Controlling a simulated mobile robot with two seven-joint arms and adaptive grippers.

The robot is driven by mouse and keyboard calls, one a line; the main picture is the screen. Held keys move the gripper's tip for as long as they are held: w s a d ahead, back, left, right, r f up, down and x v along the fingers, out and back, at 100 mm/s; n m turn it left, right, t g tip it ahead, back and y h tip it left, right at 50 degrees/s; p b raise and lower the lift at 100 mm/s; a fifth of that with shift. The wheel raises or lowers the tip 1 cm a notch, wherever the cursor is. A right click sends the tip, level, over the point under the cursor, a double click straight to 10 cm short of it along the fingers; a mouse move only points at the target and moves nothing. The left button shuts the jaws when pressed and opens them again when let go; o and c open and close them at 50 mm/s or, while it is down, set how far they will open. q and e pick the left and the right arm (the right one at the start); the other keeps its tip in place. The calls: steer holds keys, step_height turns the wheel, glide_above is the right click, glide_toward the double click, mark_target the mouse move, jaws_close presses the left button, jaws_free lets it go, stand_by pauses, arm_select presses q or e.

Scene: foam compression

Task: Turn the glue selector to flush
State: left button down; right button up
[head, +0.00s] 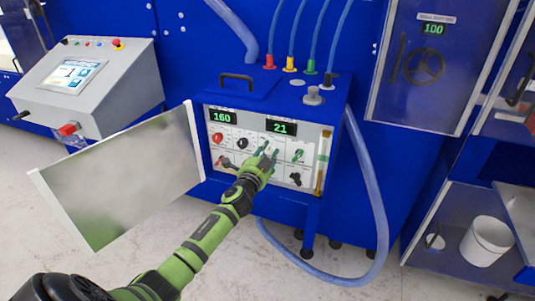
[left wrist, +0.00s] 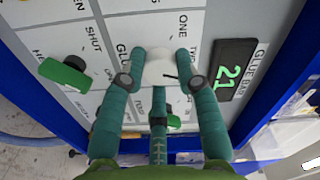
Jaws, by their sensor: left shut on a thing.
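The control panel (head: 272,128) is on the blue machine, with green displays reading 160 and 21. My left gripper (head: 266,153) reaches its middle and covers the knob there in the head view. In the left wrist view a pale knob (left wrist: 160,72) sits between the fingers of my left gripper, which is shut on it. Labels reading GLUE and ONE are beside it; the other lettering is partly covered by the fingers. I see no readable flush label, and the knob's setting cannot be told. My right gripper is not in view.
A green knob (left wrist: 63,75) is left of the fingers in the wrist view. An open metal door (head: 125,175) hangs left of the panel, close to my left arm. A clear hose (head: 378,215) loops down on the right. A grey console (head: 90,85) stands at the left.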

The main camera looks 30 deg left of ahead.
arm_select(q)
steer(key=m, duration=0.4)
steer(key=shift+m, duration=0.3)
steer(key=shift+a+m, duration=0.1)
steer(key=shift+m, duration=1.8)
steer(key=c, duration=0.9)
jaws_free()
steer(key=shift+s, duration=0.4)
steer(key=v, duration=1.1)
steer(key=shift+s, duration=0.1)
